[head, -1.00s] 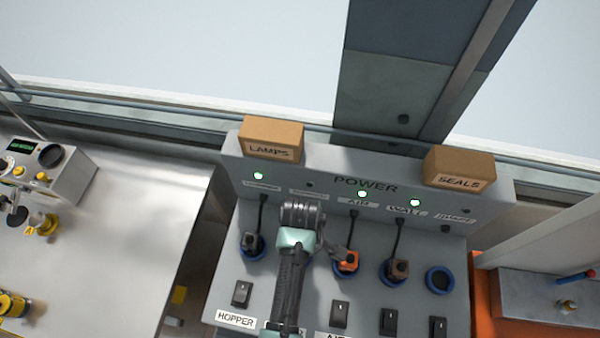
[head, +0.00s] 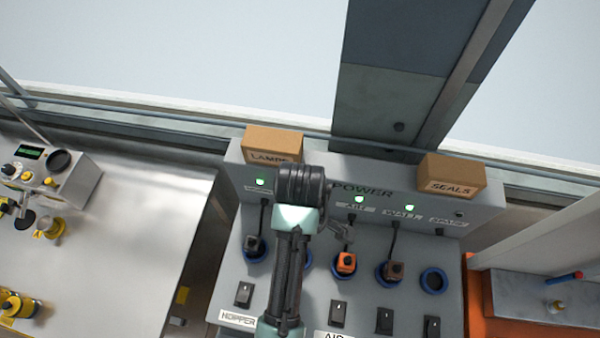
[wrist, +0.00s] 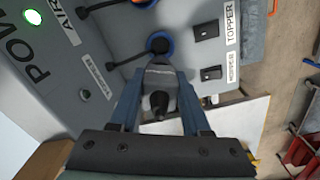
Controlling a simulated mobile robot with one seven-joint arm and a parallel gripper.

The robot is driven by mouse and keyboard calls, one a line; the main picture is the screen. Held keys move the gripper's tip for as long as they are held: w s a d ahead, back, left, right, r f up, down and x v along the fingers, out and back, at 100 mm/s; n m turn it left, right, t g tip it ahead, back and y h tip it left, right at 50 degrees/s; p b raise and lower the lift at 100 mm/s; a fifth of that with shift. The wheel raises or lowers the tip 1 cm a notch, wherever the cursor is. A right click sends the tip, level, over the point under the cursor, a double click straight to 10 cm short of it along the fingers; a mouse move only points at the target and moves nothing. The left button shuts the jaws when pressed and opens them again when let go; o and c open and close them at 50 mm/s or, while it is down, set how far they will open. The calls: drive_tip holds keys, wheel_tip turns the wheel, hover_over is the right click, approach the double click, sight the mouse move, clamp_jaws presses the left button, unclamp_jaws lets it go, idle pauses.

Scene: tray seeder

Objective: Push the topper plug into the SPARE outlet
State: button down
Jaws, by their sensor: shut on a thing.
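My gripper (wrist: 160,82) is shut on a dark grey plug (wrist: 158,103), between its two blue fingers in the wrist view. Beyond the plug is a blue-ringed outlet (wrist: 160,43) in line with the switch labelled TOPPER (wrist: 237,28). I cannot tell how far the plug stands from that outlet. In the head view my arm hides most of the gripper and the held plug. The SPARE outlet (head: 434,281) is the rightmost blue ring on the grey power panel (head: 400,295); it is empty, and its lamp (head: 459,213) is dark.
A dark plug (head: 255,245) fills the HOPPER outlet. Boxes marked LAMPS (head: 272,144) and SEALS (head: 452,178) stand on the panel.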

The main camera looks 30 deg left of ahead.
drive_tip(key=shift+r+p, duration=0.35)
drive_tip(key=shift+r, duration=0.3)
drive_tip(key=shift+f, duration=0.1)
